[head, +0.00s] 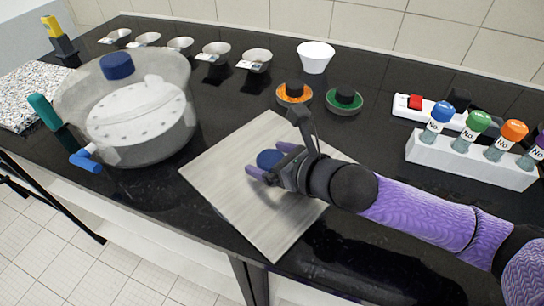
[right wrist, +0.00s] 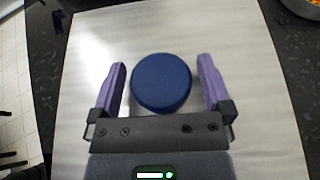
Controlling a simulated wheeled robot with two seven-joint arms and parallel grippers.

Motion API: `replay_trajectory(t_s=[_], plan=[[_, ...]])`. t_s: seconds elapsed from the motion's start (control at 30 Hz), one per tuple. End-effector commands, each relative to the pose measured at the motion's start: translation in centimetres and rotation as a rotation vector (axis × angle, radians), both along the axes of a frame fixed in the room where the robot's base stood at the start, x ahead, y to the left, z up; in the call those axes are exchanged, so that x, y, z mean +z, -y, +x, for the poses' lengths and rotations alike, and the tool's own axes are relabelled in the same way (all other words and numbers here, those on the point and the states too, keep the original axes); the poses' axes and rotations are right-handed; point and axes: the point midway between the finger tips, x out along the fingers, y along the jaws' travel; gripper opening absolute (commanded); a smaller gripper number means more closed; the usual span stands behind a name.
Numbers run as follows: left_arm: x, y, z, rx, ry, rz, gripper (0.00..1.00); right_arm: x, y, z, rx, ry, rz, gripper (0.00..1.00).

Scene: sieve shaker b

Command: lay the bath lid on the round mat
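A light grey square plate (head: 222,175) lies flat on the black counter with a round blue knob (right wrist: 161,83) at its middle; I take it for the bath lid, though its square shape leaves this uncertain. My right gripper (head: 271,160) is over the plate, its fingers open on either side of the knob, with a gap at both sides in the right wrist view (right wrist: 162,85). A clear round bath (head: 150,145) with another blue knob (head: 117,65) at its top stands at left. I make out no round mat. My left gripper is out of view.
A speckled slab (head: 25,92) lies at far left. Small metal pans (head: 214,50) and a white cup (head: 316,56) line the back. Orange (head: 294,94) and green (head: 344,101) bowls stand behind the plate. A white bottle rack (head: 465,160) is at right.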

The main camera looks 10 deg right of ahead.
Motion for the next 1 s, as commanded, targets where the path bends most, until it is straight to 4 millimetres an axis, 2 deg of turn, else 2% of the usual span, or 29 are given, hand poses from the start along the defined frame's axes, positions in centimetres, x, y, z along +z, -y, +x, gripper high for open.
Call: replay_trajectory(t_s=[0.17, 0.5, 0.7, 1.0], plan=[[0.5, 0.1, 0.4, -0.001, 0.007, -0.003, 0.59, 0.8, 0.6, -0.8, -0.001, 0.001, -0.003, 1.00], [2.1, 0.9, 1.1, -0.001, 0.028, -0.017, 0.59, 4.0, 5.1, -7.6, -0.002, -0.004, -0.006, 1.00], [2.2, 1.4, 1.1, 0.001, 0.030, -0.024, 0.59, 4.7, 6.0, -9.0, -0.001, -0.001, -0.001, 1.00], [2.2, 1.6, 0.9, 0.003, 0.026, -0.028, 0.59, 4.9, 6.1, -9.3, 0.002, 0.000, 0.000, 1.00]])
